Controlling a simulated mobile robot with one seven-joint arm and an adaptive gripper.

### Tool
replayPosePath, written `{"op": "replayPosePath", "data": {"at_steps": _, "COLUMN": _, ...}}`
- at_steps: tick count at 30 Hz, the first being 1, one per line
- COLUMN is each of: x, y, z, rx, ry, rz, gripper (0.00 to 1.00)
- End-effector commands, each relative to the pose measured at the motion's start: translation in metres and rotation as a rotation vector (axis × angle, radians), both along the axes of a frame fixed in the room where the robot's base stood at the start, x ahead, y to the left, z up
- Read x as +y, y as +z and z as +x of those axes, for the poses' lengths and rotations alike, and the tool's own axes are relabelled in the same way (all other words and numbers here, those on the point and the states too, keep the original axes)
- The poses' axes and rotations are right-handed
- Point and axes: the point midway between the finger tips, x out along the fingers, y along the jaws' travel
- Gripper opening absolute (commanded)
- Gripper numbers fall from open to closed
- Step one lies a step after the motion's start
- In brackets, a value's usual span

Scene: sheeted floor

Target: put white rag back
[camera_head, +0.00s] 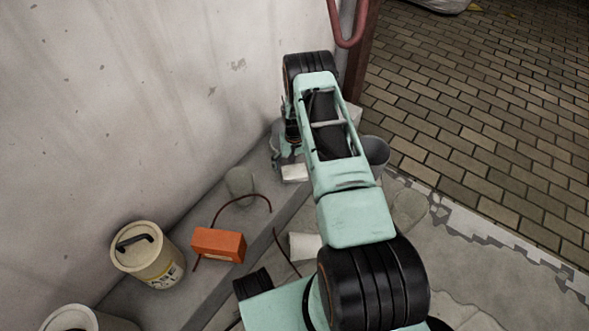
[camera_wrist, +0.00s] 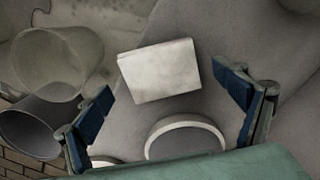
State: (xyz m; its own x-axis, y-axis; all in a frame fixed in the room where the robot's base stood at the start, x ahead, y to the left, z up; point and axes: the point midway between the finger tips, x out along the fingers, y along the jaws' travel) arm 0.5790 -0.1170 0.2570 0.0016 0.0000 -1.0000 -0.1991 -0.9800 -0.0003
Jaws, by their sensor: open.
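A white block-like thing, which looks like the folded white rag (camera_wrist: 158,69), lies on a grey surface in the middle of the wrist view. A small white thing that appears to be the same one shows below my gripper in the head view (camera_head: 295,173). My gripper (camera_wrist: 163,80) is open. Its two blue-padded fingers stand apart on either side of the white thing, and nothing is held between them. I cannot tell how high the fingers are above it. In the head view my gripper (camera_head: 284,157) is near the wall, partly hidden by my arm.
A dark grey bucket (camera_head: 376,150) stands right of my arm. A pale tub (camera_wrist: 50,65) and round pale rim (camera_wrist: 186,124) are near the fingers. An orange box (camera_head: 218,245), a beige canister (camera_head: 147,256) and a white piece (camera_head: 303,247) lie nearer. The wall (camera_head: 130,110) bounds the left.

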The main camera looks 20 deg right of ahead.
Motion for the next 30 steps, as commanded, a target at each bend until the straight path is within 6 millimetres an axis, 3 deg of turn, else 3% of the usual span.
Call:
{"op": "replayPosePath", "data": {"at_steps": 1, "x": 0.000, "y": 0.018, "z": 0.001, "rx": -0.002, "ry": 0.000, "rz": 0.000, "gripper": 0.89}}
{"op": "replayPosePath", "data": {"at_steps": 3, "x": 0.000, "y": 0.034, "z": 0.001, "rx": -0.001, "ry": 0.000, "rz": 0.000, "gripper": 0.89}}
{"op": "replayPosePath", "data": {"at_steps": 12, "x": 0.000, "y": 0.088, "z": 0.000, "rx": -0.001, "ry": 0.000, "rz": 0.000, "gripper": 0.89}}
{"op": "replayPosePath", "data": {"at_steps": 18, "x": 0.000, "y": 0.099, "z": 0.000, "rx": 0.000, "ry": 0.000, "rz": 0.000, "gripper": 0.89}}
{"op": "replayPosePath", "data": {"at_steps": 30, "x": 0.000, "y": 0.100, "z": 0.000, "rx": 0.000, "ry": 0.000, "rz": 0.000, "gripper": 0.89}}
